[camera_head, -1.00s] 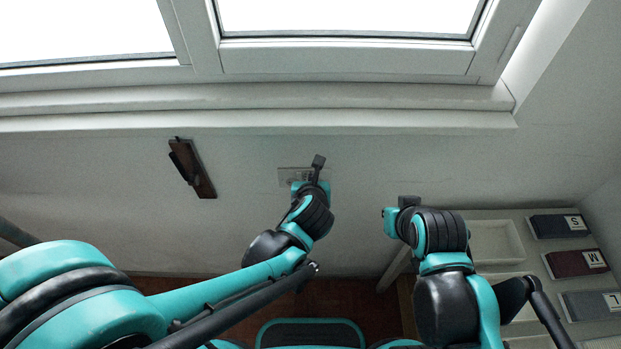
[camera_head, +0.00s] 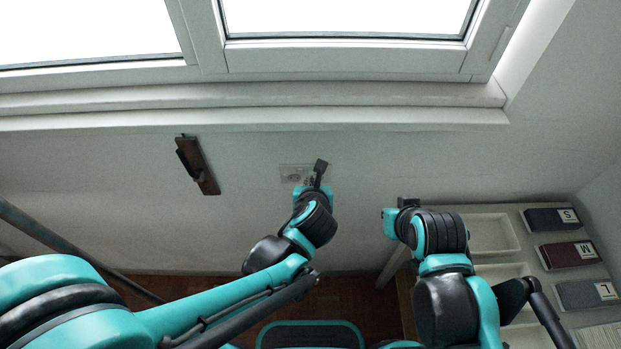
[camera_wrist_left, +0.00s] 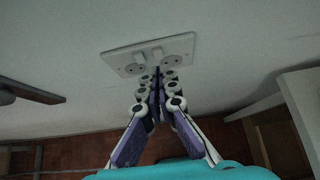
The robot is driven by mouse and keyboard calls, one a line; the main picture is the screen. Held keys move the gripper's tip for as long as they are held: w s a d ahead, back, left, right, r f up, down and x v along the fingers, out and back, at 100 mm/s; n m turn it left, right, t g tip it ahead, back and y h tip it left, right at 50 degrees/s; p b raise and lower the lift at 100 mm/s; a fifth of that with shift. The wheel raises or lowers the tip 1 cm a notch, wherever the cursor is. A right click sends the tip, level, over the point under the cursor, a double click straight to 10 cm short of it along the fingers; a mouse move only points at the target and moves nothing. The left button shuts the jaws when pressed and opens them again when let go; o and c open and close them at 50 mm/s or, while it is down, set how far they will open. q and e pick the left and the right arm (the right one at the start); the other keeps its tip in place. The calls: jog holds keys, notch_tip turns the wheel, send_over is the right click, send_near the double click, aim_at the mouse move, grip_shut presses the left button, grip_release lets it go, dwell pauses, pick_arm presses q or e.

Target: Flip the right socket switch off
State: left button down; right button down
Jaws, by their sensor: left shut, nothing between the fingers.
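A pale double socket plate (camera_head: 291,171) is on the wall below the window sill, partly hidden by my left gripper (camera_head: 319,170) in the head view. In the left wrist view the plate (camera_wrist_left: 113,59) shows two round sockets, with small rocker switches near its upper middle. The right switch (camera_wrist_left: 157,53) is visible, but its on or off position is too small to tell. My left gripper (camera_wrist_left: 157,74) is shut and empty, its tips at the plate's lower middle, below the switches; contact is unclear. My right gripper (camera_head: 407,203) is away to the right, its fingers unclear.
A dark brown wall fixture (camera_head: 197,165) is left of the socket; it also shows in the left wrist view (camera_wrist_left: 28,91). The window sill (camera_head: 250,119) runs above. A pale shelf unit (camera_head: 527,262) with lettered boxes (camera_head: 568,256) stands at the right.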

pick_arm(q)
jog(key=s+r+p, duration=0.4)
jog(key=s+r, duration=0.1)
jog(key=r, duration=0.2)
jog(key=shift+s+r, duration=0.4)
